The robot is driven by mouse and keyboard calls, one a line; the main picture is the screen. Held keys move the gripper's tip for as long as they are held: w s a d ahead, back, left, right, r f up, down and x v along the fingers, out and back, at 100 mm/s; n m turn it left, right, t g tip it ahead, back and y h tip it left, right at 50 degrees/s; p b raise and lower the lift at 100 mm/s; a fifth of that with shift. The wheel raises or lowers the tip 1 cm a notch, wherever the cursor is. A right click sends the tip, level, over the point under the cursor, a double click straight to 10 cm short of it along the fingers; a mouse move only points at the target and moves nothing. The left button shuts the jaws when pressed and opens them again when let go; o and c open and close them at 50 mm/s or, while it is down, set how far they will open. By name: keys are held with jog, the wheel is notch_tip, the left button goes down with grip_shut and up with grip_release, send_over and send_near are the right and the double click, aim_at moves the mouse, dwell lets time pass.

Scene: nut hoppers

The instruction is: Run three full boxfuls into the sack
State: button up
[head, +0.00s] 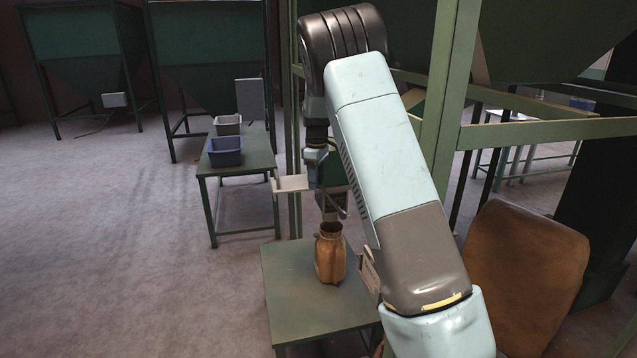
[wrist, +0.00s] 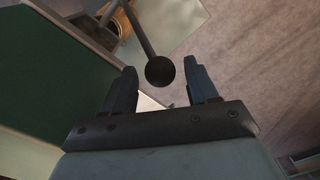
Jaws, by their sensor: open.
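My gripper (head: 318,155) is open beside the hopper's green frame. In the wrist view its two fingers (wrist: 161,84) stand apart, with a round black knob (wrist: 160,70) on a rod between them; gaps show on both sides. The knob is hard to make out in the head view. Below my gripper, an upright brown open-mouthed container (head: 330,257), perhaps the sack, stands on a low green table (head: 290,300). A round rim (wrist: 112,18) shows at the wrist view's top left. A pale flat plate (head: 290,184) sticks out left of my gripper. The inside of any measuring box is hidden.
A green bench (head: 245,166) at the back left holds a blue bin (head: 225,152) and a grey bin (head: 228,125). Other hoppers (head: 207,50) stand behind. A large full brown sack (head: 525,275) is at the right. Green posts (head: 450,90) stand close to my arm. The left floor is clear.

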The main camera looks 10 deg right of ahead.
jog(key=shift+f, duration=0.8)
grip_shut()
